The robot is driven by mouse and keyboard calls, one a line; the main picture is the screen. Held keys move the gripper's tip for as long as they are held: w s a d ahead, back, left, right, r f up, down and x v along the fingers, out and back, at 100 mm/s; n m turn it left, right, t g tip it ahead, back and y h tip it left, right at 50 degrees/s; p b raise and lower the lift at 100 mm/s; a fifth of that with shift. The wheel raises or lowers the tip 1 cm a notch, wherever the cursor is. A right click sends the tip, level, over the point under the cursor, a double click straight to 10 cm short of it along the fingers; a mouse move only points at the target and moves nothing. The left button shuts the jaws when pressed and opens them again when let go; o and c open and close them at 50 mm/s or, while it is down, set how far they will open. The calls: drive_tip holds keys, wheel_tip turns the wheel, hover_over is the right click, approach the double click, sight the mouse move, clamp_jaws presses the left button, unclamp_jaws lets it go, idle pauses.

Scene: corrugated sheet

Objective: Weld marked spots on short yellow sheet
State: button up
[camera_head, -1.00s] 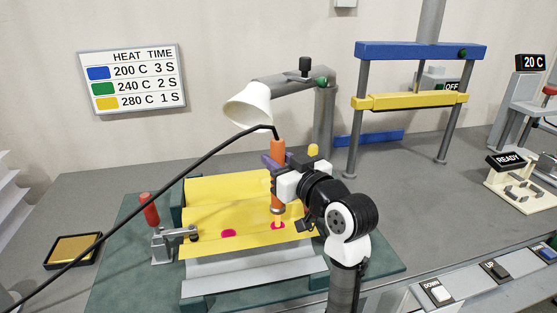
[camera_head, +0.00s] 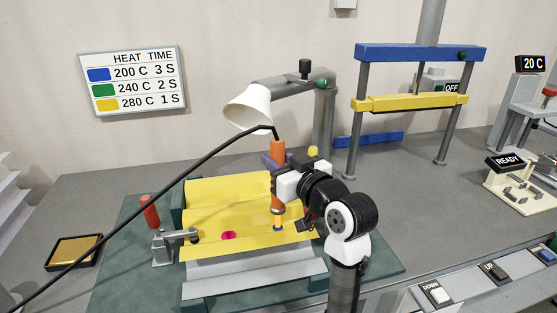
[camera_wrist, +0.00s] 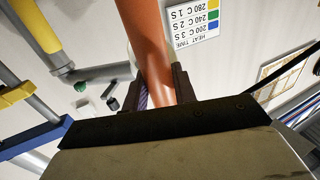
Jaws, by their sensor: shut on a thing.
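My gripper (camera_head: 278,174) is shut on an orange welding tool (camera_head: 278,152) with a black cable, and holds it upright over the yellow sheet (camera_head: 220,190). The tool's orange body also shows between my fingers in the wrist view (camera_wrist: 150,45). The tool's tip is at or just above a small dark blue-grey spot (camera_head: 277,228) on the sheet's right side; I cannot tell if it touches. A magenta spot (camera_head: 229,235) lies to the left on the same sheet. The sheet rests on a grey corrugated piece (camera_head: 250,270). My arm hides the sheet's right edge.
A red-handled clamp (camera_head: 160,230) stands at the sheet's left end. A white lamp shade (camera_head: 248,107) hangs behind the tool. A black-framed pad (camera_head: 73,251) lies at far left. A blue and yellow press (camera_head: 412,101) stands at back right. A heat chart (camera_head: 133,80) hangs on the wall.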

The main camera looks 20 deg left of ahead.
sight(278, 141)
wheel_tip(278, 141, up, 7)
drive_tip(key=p, duration=0.4)
drive_tip(key=shift+f+p, duration=0.2)
drive_tip(key=shift+p, duration=0.1)
